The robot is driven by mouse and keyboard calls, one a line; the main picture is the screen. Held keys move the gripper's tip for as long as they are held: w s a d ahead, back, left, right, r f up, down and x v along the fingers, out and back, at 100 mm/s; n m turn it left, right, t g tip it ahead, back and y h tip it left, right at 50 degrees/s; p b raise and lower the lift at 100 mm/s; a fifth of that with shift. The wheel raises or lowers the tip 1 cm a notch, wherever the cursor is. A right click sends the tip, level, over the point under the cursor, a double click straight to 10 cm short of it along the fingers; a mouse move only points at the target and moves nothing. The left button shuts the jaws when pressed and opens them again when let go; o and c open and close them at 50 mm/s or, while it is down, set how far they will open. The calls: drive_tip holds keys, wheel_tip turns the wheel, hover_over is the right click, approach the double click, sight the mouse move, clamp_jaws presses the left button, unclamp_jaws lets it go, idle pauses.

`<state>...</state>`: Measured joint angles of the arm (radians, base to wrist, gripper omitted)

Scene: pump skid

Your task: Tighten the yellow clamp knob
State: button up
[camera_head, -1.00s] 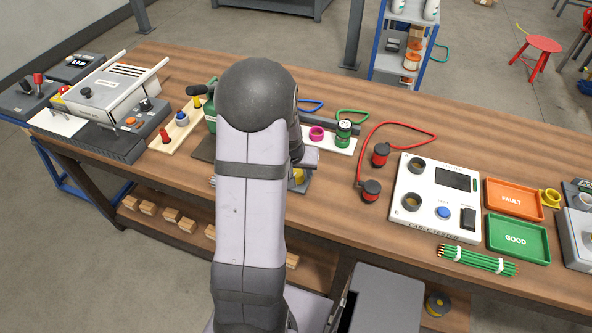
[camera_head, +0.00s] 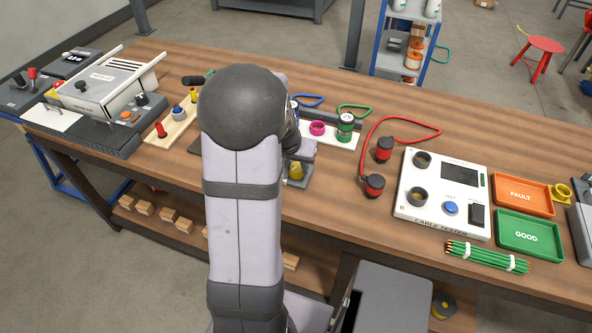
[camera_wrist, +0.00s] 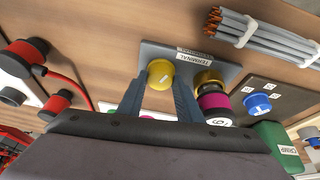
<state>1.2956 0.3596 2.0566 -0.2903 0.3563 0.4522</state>
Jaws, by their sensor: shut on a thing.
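The yellow clamp knob (camera_wrist: 160,73) sits on a grey plate labelled TERMINAL (camera_wrist: 224,70) in the wrist view. My gripper (camera_wrist: 160,88) is shut on the knob, with one blue-grey finger on each side of it. The knob's top face shows a pale mark. In the head view the yellow knob (camera_head: 296,171) shows just right of my arm, on its grey base near the bench's front. My arm hides most of the gripper there, so the fingertips are not clear in that view.
A brass-coloured ring (camera_wrist: 208,78) and a magenta ring (camera_wrist: 213,101) show close right of my fingers in the wrist view. Grey cables (camera_wrist: 265,38) lie beyond the plate. Red-and-black connectors (camera_head: 375,184) and the cable tester (camera_head: 418,214) stand to the right on the bench.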

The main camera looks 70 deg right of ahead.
drive_tip(key=o, duration=1)
drive_tip(key=shift+o, duration=0.2)
drive_tip(key=p, duration=0.2)
drive_tip(key=n+p, duration=0.1)
drive_tip(key=p, duration=0.2)
drive_tip(key=shift+r+n+t+p, duration=0.3)
drive_tip(key=s+a+r+n+g+y+b, duration=0.1)
drive_tip(key=s+a+r+n+y, duration=0.2)
drive_tip(key=a+r+n, duration=0.4)
drive_tip(key=d+r+n+g+y, duration=0.2)
drive_tip(key=d+r, duration=0.4)
drive_tip(key=r, duration=0.4)
drive_tip(key=shift+s+d+r+g, duration=0.15)
drive_tip(key=shift+r+g, duration=0.15)
